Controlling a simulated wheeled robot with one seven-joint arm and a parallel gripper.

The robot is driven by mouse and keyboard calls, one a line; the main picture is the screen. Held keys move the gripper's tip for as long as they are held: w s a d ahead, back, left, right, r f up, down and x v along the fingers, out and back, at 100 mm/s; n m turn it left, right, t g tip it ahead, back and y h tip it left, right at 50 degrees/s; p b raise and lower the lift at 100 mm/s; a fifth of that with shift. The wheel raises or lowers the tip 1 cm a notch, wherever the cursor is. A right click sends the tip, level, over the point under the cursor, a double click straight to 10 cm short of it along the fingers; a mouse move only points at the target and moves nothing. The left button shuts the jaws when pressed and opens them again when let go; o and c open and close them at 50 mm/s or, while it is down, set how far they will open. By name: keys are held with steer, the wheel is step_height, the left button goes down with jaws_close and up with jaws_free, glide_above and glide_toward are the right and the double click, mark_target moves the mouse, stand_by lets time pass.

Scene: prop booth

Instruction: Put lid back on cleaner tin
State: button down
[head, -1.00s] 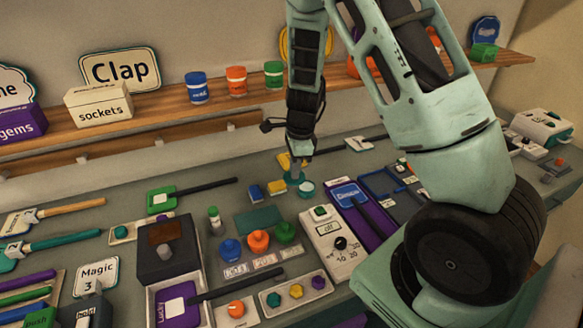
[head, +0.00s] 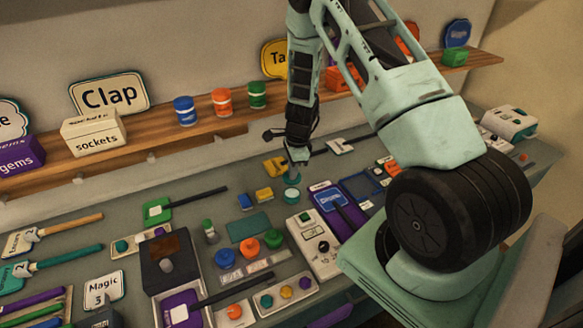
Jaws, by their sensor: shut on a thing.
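The cleaner tin (head: 291,197) is a small round teal tin with a pale top, standing on the grey counter near the middle of the head view. My gripper (head: 297,163) points down just behind and above it in the picture. It is shut on a small teal disc, which looks like the lid (head: 292,178). The lid appears apart from the tin, just above it in the picture. The fingertips are small and partly dark, so the exact grip is hard to see.
Blue and yellow blocks (head: 263,195) lie left of the tin, and a yellow tool (head: 275,167) lies close behind. A white control box (head: 314,245) stands in front. A purple tray (head: 341,214) is to the right. A wooden shelf (head: 150,133) runs along the back wall.

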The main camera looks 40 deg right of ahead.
steer(key=shift+f+b, duration=2.15)
steer(key=shift+f, duration=0.8)
steer(key=shift+f, duration=0.15)
steer(key=c, duration=0.8)
jaws_free()
steer(key=shift+c, duration=0.2)
steer(key=shift+r+p, duration=2.6)
steer(key=shift+r, duration=0.95)
